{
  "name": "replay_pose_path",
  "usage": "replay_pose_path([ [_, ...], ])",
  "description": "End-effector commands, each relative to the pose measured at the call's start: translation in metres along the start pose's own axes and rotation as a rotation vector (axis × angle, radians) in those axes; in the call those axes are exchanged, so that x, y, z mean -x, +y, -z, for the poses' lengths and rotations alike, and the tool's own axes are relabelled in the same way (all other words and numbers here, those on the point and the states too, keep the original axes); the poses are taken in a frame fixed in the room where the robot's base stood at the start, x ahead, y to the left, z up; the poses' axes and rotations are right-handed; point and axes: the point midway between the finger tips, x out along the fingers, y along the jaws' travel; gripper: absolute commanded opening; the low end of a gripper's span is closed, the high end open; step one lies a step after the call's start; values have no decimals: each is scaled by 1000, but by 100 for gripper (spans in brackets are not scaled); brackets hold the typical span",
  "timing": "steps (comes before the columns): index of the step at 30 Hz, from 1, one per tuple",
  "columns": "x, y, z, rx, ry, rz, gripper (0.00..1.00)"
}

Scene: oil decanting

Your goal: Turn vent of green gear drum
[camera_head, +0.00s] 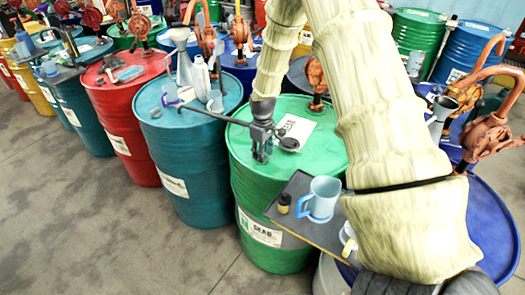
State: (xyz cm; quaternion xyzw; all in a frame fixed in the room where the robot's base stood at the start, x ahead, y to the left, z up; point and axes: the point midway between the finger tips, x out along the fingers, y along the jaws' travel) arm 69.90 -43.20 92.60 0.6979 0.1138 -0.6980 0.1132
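The green gear drum (262,197) stands upright at the middle, with a white label (259,228) low on its side. My arm comes down from the top, and my gripper (263,155) is over the front left part of the drum's green top. A long thin dark bar (215,114) runs from the gripper to the left, over the blue drum's top. I cannot tell if it is held. A small round grey piece (290,144) shows just right of the fingers; I cannot tell if it is the vent. The fingers are too small to read as open or shut.
A white sheet (297,128) lies on the green top. A dark tray (288,204) with a light blue jug (320,199) and small bottle (284,203) sits at front right. A teal-blue drum (190,150) with cans stands left. The floor (100,220) at front left is clear.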

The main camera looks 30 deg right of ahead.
Motion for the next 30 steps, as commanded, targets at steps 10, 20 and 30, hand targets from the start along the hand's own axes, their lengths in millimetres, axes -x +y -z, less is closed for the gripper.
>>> replay_pose_path([
  [10, -1, 0, 0, 0, 0, 0, 25],
  [20, -1, 0, 0, -1, 0, 0, 0],
  [30, -1, 0, 1, -99, 0, -1, 0],
])
